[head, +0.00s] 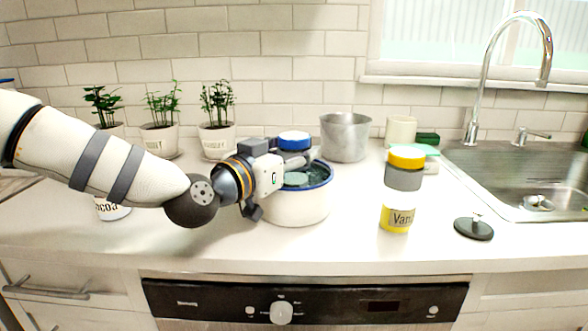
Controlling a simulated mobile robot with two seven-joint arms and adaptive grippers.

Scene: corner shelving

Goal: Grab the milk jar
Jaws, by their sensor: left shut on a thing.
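A jar with a blue lid (294,138), likely the milk jar, is mostly hidden behind my left gripper and a blue-rimmed white pot; no label shows. My left gripper (295,160) comes in from the left over the pot and is shut on this jar, though the fingers' contact is partly hidden. The white pot (297,208) stands just in front of and below the gripper. My right gripper is not in view.
A metal pot (345,138) stands behind to the right. A yellow-lidded grey jar (404,172) and a yellow vanilla jar (396,217) stand right of the white pot. Potted herbs (217,138) line the wall. A cocoa jar (113,210) sits below my arm. The sink (520,160) is at right.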

